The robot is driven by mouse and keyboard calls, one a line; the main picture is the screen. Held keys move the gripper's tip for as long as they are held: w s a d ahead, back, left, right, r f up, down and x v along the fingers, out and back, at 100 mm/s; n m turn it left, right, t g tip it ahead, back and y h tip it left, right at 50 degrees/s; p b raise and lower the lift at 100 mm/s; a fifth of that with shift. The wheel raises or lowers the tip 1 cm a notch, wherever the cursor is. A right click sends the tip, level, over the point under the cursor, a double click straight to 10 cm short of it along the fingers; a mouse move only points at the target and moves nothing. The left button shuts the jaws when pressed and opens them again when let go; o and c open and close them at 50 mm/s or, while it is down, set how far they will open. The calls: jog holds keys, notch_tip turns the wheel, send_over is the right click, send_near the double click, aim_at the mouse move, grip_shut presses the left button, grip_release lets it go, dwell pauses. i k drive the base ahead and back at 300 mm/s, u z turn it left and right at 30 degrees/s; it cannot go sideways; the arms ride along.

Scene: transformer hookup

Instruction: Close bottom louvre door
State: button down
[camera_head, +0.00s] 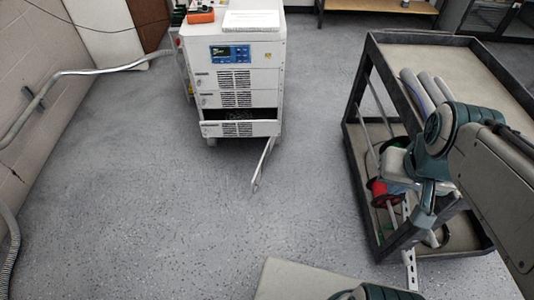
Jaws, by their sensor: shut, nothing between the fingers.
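The white cabinet (240,60) stands on the floor at upper centre, with a display and stacked louvred panels on its front. The lowest louvred panel (240,129) has a dark gap above it and looks open. A thin pale panel or bar (264,163) juts from the cabinet's lower right corner toward me; I cannot tell if it is a door edge-on. My gripper (430,238) hangs at the right, in front of the cart and well apart from the cabinet. It is shut and empty. Its fingertips are hard to make out against the cart.
A dark-framed cart (415,50) stands at the right, with grey tubes on it and red and green items on lower shelves. A pale flat surface (290,282) lies at the bottom. Conduit (85,72) runs along the left wall. The floor between cabinet and cart is clear.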

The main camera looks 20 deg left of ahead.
aim_at(255, 182)
jog(key=u, duration=0.65)
jog(key=i, duration=0.85)
jog(key=u, duration=0.5)
